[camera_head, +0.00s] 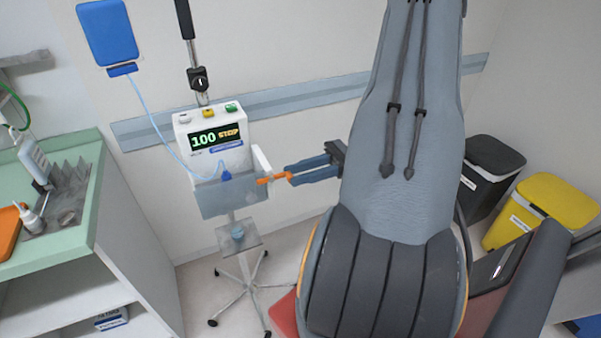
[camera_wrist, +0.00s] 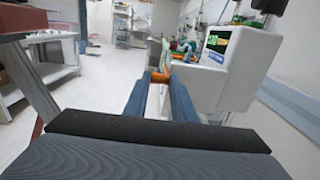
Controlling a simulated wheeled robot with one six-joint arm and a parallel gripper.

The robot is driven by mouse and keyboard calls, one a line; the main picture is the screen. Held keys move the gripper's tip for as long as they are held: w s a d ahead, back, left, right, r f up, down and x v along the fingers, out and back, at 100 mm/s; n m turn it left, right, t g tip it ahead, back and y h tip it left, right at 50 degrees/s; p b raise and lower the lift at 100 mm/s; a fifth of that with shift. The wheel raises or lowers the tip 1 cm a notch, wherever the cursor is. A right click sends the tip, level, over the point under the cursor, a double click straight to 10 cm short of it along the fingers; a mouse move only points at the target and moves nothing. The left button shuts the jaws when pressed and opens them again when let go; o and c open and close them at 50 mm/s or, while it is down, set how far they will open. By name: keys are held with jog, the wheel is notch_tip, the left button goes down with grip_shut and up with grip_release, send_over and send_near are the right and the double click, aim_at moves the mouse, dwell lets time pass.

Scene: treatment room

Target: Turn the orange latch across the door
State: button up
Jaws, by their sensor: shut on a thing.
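The orange latch (camera_head: 268,180) is on the right side of the white pump (camera_head: 214,118), beside its lower front. A see-through blue-grey door panel (camera_head: 222,198) covers the pump's lower front; I cannot tell whether it is fully closed. My gripper (camera_head: 290,175) reaches in from the right, and its two blue fingers are shut on the latch. In the wrist view, the orange latch (camera_wrist: 160,76) shows between the fingertips (camera_wrist: 162,80), with the pump (camera_wrist: 237,65) to the right. The latch's far end seems to lie at the door's right edge.
The pump stands on a wheeled pole base (camera_head: 243,283) with a small tray (camera_head: 232,240) below. A blue bag (camera_head: 107,30) hangs at upper left, its tube running to the pump. A green-topped counter (camera_head: 85,205) is left; black (camera_head: 488,165) and yellow bins (camera_head: 548,200) are right.

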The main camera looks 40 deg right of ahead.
jog(key=o, duration=0.9)
jog(key=shift+s+a, duration=0.2)
jog(key=shift+s, duration=0.15)
jog(key=shift+w+d, duration=0.1)
jog(key=b+v, duration=0.2)
jog(key=v, duration=0.5)
jog(key=shift+d+b, duration=0.35)
jog(key=shift+b, duration=0.05)
jog(key=shift+s, duration=0.25)
